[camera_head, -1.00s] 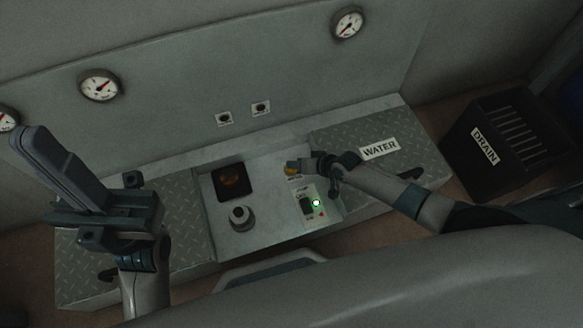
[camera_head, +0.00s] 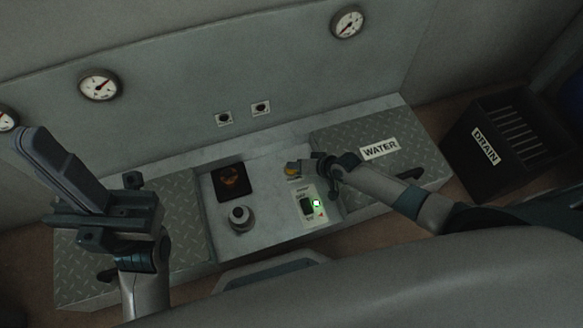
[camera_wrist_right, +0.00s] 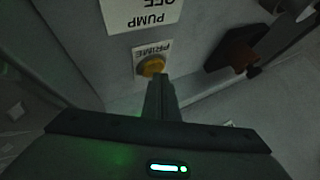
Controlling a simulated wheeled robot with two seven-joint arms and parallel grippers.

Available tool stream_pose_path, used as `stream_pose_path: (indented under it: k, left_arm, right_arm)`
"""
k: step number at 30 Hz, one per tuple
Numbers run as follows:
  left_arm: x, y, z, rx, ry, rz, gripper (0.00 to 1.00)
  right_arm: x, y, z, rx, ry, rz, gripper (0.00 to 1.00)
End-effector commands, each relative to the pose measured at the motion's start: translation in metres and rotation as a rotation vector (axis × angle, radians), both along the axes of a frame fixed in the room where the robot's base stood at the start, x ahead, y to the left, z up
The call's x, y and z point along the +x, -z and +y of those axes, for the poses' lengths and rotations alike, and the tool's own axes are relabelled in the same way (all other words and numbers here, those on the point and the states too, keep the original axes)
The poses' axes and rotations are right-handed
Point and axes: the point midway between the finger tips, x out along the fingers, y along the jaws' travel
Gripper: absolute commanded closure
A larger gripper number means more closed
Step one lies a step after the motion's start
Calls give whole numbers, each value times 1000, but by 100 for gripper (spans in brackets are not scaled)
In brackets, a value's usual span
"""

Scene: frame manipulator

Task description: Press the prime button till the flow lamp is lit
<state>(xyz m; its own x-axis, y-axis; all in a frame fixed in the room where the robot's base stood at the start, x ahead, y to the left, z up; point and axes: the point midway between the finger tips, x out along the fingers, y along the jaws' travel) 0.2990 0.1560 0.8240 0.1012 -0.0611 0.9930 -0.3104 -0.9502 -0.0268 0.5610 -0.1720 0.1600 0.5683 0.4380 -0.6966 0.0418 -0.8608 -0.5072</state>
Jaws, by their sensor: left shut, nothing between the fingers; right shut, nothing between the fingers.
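The yellow prime button (camera_head: 291,169) sits on the grey panel above the pump switch. It also shows in the right wrist view (camera_wrist_right: 152,66), by its PRIME label (camera_wrist_right: 152,48). My right gripper (camera_head: 300,166) is shut and empty, its tips (camera_wrist_right: 160,78) at the button and overlapping its edge. I cannot tell how far the button is pressed. A dark square unit with a dim amber round (camera_head: 232,180) lies left of the button; no lamp here is readably labelled flow. My left gripper (camera_head: 40,145) is shut and empty, raised over the left tread plate.
A WATER plate (camera_head: 410,155) lies under my right arm. A black DRAIN box (camera_head: 500,140) stands at right. Gauges (camera_head: 100,85) line the wall.

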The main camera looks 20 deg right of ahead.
Motion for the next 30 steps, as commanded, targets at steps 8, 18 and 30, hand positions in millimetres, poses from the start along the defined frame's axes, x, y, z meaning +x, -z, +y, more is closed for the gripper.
stream_pose_path:
  k: [8,18,30]
  left_arm:
    - [0,2,0,0,0,0,100]
    - [0,3,0,0,0,-1,100]
    - [0,-8,0,0,0,-1,100]
  right_arm:
    - [0,3,0,0,0,0,100]
    - [0,5,0,0,-1,1,100]
    - [-1,-4,0,0,0,2,100]
